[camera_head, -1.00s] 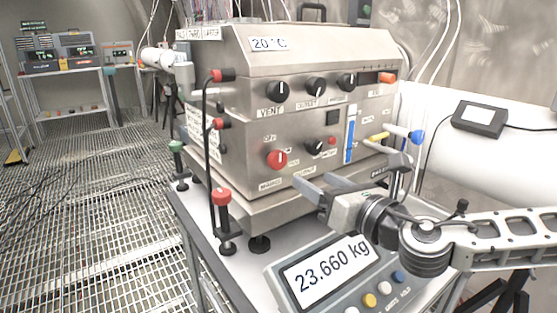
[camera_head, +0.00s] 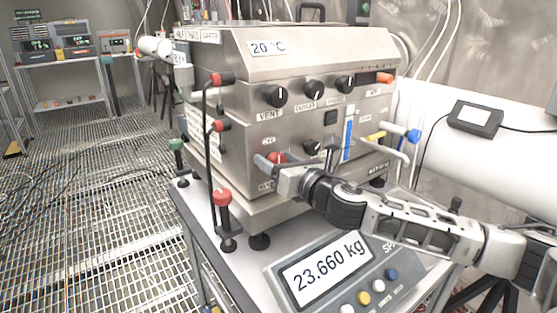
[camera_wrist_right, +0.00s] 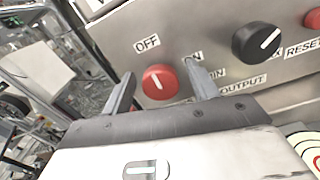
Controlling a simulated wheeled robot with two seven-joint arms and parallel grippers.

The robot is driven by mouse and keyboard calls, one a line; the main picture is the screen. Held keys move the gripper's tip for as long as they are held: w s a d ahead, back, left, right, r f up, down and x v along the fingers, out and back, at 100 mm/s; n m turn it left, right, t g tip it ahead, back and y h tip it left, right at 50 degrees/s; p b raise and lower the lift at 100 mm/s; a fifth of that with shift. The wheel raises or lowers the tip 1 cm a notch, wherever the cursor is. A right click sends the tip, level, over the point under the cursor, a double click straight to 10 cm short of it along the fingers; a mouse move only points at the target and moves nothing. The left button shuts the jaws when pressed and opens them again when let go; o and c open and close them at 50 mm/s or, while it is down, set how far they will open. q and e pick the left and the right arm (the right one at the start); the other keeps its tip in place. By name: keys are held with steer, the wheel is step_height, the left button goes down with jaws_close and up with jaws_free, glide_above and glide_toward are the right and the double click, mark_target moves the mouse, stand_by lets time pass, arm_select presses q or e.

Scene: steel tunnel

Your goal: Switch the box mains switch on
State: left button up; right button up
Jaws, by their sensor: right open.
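The box (camera_head: 320,75) is a steel cabinet with a sloped top. Its mains switch is a red round knob (camera_head: 277,157) low on the left of the front, and it also shows in the right wrist view (camera_wrist_right: 159,83). Its white pointer line points up, roughly toward the OFF label (camera_wrist_right: 147,43); the ON label is up to its right, partly behind a finger. My right gripper (camera_head: 281,164) is open at the panel, its fingers on either side of the red knob; I cannot tell whether they touch it. My left gripper is out of view.
A black knob (camera_wrist_right: 256,42) sits right of the red one, with a red button (camera_wrist_right: 312,18) beyond. A red-topped post (camera_head: 222,198) stands at the box's front left corner.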

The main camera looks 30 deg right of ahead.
steer(key=c, duration=1)
